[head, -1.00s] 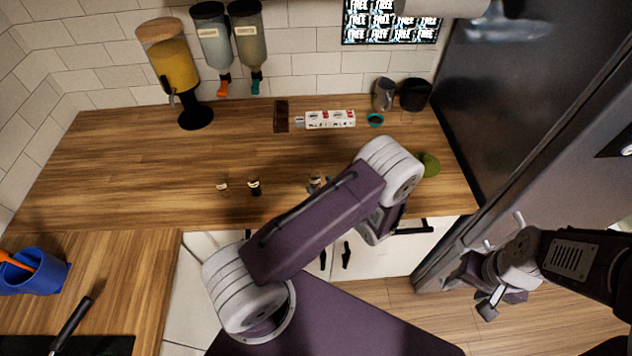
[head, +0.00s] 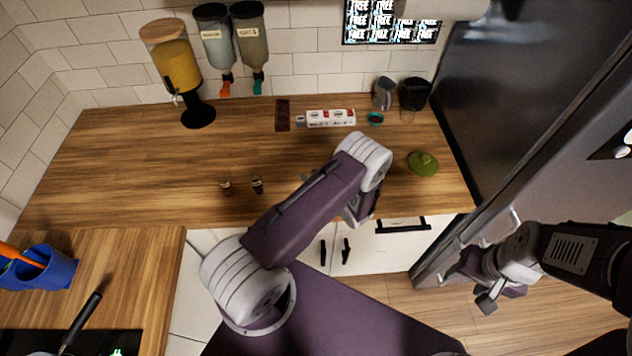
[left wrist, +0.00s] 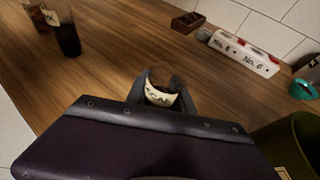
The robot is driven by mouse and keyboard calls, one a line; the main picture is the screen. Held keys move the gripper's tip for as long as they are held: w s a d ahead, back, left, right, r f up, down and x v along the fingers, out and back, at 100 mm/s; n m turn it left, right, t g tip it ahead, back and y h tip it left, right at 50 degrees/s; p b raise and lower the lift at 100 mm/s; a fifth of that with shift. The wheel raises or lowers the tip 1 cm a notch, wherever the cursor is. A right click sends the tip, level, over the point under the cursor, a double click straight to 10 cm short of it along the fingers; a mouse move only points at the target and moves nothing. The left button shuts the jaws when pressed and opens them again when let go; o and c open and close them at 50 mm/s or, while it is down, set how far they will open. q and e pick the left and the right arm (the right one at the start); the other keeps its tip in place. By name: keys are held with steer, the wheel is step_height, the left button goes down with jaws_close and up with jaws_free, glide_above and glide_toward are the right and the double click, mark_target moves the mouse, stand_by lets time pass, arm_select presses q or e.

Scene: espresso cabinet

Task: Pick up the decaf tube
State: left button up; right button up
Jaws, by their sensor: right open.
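The decaf tube (left wrist: 162,95), brown at its far end with a curved white label, sits between the two fingers of my left gripper (left wrist: 163,97) in the left wrist view. The label is only partly readable. The fingers press close on both sides of the tube and look shut on it. In the head view my left arm hides this tube and the fingers. I cannot tell whether the tube still touches the counter. My right gripper (head: 488,301) is open and empty, low at the right by the fridge, far from the tubes.
Two other dark tubes (head: 226,187) (head: 258,185) stand on the wooden counter (head: 120,165), left of my left arm. Behind are a white box (head: 331,118), a brown tray (head: 282,114) and a grey pitcher (head: 383,93).

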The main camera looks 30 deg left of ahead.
arm_select(q)
steer(key=shift+a, duration=0.1)
jaws_close()
steer(key=shift+r, duration=0.35)
steer(key=r, duration=0.1)
steer(key=r+b, duration=0.1)
steer(key=r, duration=0.1)
steer(key=shift+w+d+r, duration=0.3)
steer(key=shift+d, duration=0.05)
steer(key=w+d+r+b, duration=0.3)
steer(key=w+d+r, duration=0.2)
steer(key=d, duration=0.4)
steer(key=shift+w+d+r, duration=0.15)
steer(key=shift+w+r, duration=0.15)
steer(key=shift+r, duration=0.55)
